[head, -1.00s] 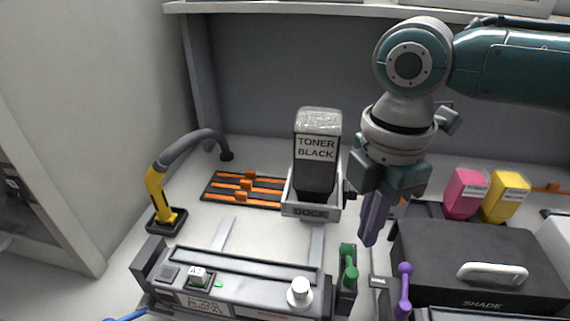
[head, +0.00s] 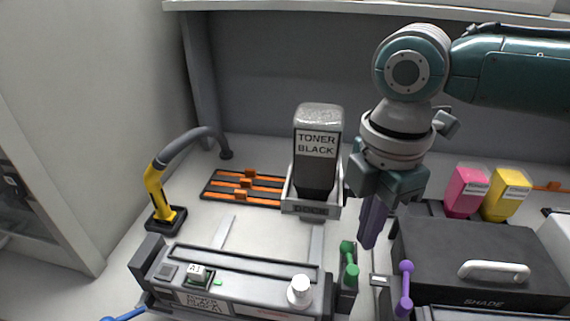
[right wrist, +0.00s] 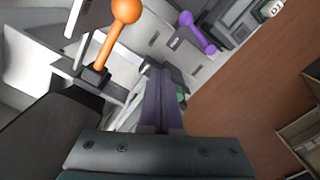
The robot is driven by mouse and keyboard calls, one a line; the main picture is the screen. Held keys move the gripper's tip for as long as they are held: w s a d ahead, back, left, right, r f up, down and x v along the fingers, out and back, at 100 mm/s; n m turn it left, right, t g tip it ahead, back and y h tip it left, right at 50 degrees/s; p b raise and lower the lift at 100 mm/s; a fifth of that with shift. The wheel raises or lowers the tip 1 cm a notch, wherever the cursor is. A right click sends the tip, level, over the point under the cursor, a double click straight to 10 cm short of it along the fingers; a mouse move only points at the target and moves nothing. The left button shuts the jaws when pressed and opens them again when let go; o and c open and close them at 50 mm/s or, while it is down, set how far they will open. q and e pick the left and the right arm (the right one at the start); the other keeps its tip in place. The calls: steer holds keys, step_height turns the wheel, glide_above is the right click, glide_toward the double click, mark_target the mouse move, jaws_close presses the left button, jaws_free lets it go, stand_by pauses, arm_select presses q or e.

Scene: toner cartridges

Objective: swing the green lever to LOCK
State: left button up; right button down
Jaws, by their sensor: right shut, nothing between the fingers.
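The green lever (head: 348,265) stands at the right end of the grey cartridge unit (head: 225,285) in the head view. Its two green knobs show, one behind the other. My right gripper (head: 367,243) points down just behind and to the right of the lever, apart from it as far as I can tell. Its purple-grey fingers are shut with nothing between them. In the right wrist view the shut fingers (right wrist: 162,72) hide most of a green part (right wrist: 181,92) beside them. I cannot read any LOCK mark. My left gripper is out of view.
A purple lever (head: 405,288) stands right of the green one, before the black SHADE box (head: 470,250). The black toner bottle (head: 317,150) sits in its dock behind. An orange-knobbed lever (right wrist: 125,10) shows in the right wrist view. A yellow-grey hose tool (head: 158,190) stands left.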

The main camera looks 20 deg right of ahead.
steer(key=shift+f, duration=0.3)
